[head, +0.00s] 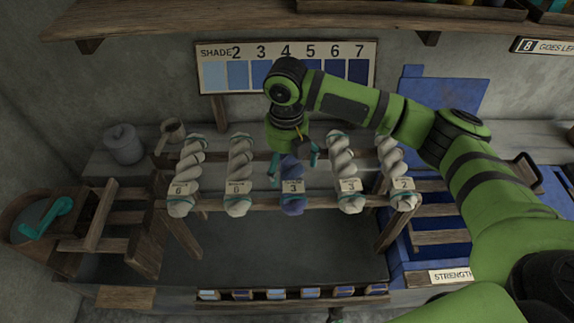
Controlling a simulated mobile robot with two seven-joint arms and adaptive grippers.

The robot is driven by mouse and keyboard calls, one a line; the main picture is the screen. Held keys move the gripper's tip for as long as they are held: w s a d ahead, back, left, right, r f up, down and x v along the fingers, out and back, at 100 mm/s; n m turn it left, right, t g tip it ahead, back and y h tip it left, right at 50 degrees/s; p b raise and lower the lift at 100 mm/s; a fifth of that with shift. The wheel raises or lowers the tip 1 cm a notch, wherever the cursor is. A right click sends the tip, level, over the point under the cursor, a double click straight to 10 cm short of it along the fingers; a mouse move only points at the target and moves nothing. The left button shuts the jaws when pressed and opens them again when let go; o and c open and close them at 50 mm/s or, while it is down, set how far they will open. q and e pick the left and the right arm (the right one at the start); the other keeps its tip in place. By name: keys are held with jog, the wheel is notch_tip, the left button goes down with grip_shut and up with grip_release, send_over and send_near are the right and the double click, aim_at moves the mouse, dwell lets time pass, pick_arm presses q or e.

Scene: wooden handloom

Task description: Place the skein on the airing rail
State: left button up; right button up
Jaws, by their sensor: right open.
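A blue twisted skein (292,200) with a tag reading 3 hangs in the middle of the wooden airing rail (265,203), among the white skeins. My right gripper (294,163) is over its upper part, with teal-tipped fingers spread to either side of it. The jaws are open; whether a finger touches the skein I cannot tell. The gripper and wrist hide the skein's top. My left gripper is not in view.
White skeins hang on both sides, the nearest at left (239,175) and right (345,172). A shade board (220,53) stands behind. A grey lidded pot (124,145) is at back left. Blue vats (440,100) are at right, partly behind my arm.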

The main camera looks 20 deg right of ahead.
aim_at(286, 164)
notch_tip(286, 164, up, 11)
jog(key=b, duration=0.2)
jog(key=shift+b, duration=0.3)
jog(key=shift+f, duration=0.15)
